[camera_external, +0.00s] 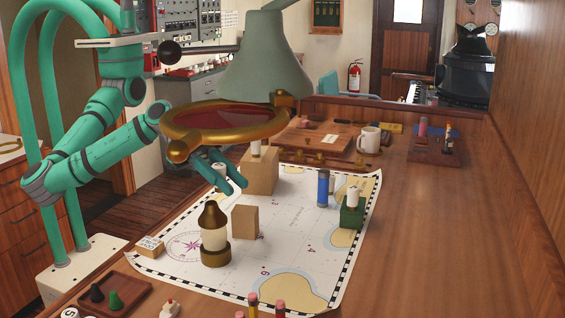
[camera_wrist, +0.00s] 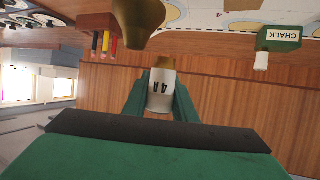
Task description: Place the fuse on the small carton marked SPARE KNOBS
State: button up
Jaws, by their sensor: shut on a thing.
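My gripper (camera_external: 228,180) is shut on a white fuse (camera_external: 218,171), held above the chart on the left side of the table. In the wrist view the fuse (camera_wrist: 161,90), marked 4 A with a brass-coloured end, sits between the fingertips (camera_wrist: 161,100). A plain brown carton (camera_external: 245,222) stands near the lamp, and a larger one (camera_external: 261,178) stands behind my gripper.
A brass lamp (camera_external: 214,235) stands in front of my gripper. A big magnifier (camera_external: 225,122) hangs close above it. A blue cylinder (camera_external: 323,187) and a green CHALK box (camera_external: 352,215) stand on the right. The chart's middle is fairly clear.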

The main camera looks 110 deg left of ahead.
jog(key=w+a+n+y, duration=0.2)
jog(key=a, duration=0.6)
notch_tip(320, 180, down, 8)
jog(key=shift+w+a+f+t, duration=0.15)
jog(key=shift+t, duration=0.15)
jog(key=o, duration=1)
jog(key=shift+f, duration=0.1)
jog(key=shift+v, duration=3.8)
